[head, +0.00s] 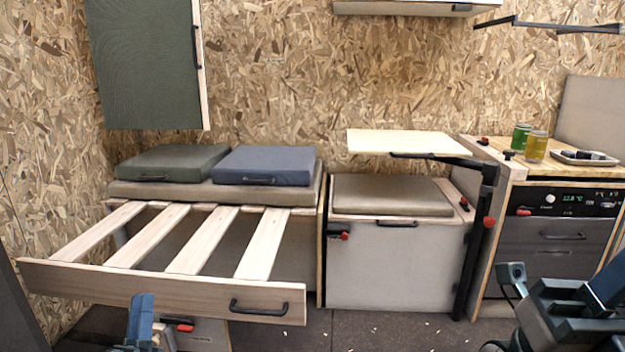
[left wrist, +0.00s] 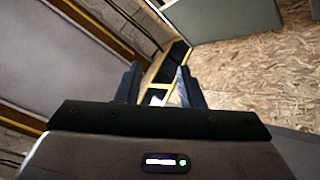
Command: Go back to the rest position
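My left gripper (head: 141,318) shows at the bottom left of the head view, in front of the pull-out slatted bed frame (head: 160,284). In the left wrist view its two dark fingers (left wrist: 158,82) stand apart with nothing held between them. My right arm (head: 565,310) shows at the lower right of the head view, in front of the drawer unit. Its fingers cannot be made out clearly.
The slatted frame with its black handle (head: 259,308) sticks out on the left. A small tabletop (head: 405,142) on a black swing arm stands over the cushioned bench (head: 390,194). Jars (head: 536,147) and a tray (head: 583,158) stand on the right counter. Floor shows at the bottom middle.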

